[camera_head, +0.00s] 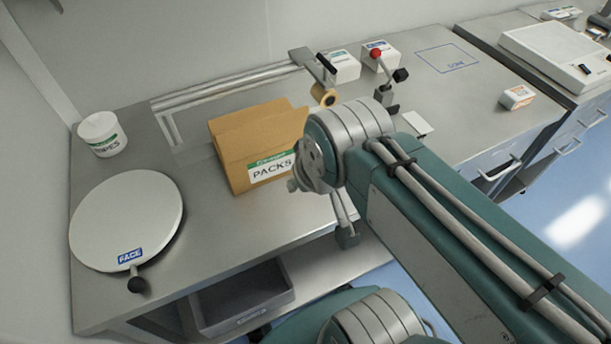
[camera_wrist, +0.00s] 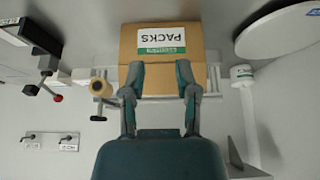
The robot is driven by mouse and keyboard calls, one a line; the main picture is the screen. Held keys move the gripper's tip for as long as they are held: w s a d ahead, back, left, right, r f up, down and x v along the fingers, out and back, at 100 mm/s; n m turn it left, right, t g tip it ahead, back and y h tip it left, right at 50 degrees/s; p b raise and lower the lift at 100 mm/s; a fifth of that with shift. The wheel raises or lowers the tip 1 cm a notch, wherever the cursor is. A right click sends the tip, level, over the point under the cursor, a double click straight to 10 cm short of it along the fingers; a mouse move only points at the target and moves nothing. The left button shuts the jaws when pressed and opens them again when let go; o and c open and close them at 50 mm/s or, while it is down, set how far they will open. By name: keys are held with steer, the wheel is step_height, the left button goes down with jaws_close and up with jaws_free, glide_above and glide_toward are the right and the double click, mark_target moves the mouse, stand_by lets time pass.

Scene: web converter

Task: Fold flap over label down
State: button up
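A brown cardboard box (camera_head: 235,150) stands on the grey bench, left of my arm in the head view. Its front carries a white and green label (camera_head: 271,168) reading PACKS. The box top is a bare brown panel; I cannot tell which part is the flap or how far it is folded. In the wrist view the box (camera_wrist: 130,45) and its label (camera_wrist: 161,38) appear upside down. My gripper (camera_wrist: 159,75) is open there, its two fingers apart and overlapping the box's edge in the picture. Contact cannot be told. In the head view my arm hides most of the gripper.
A round white FACE disc (camera_head: 125,215) and a WIPES tub (camera_head: 103,134) are at left. A tape roll (camera_head: 323,96), a red-knobbed lever (camera_head: 376,54) and small white boxes (camera_head: 341,68) stand behind. A blue outlined square (camera_head: 447,58) lies clear at the back right.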

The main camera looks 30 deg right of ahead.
step_height(320, 180, up, 4)
steer(key=n+g, duration=0.9)
steer(key=n, duration=0.9)
glide_above(266, 132)
steer(key=w, duration=0.3)
steer(key=x, duration=1)
steer(key=shift+w, duration=0.1)
jaws_close()
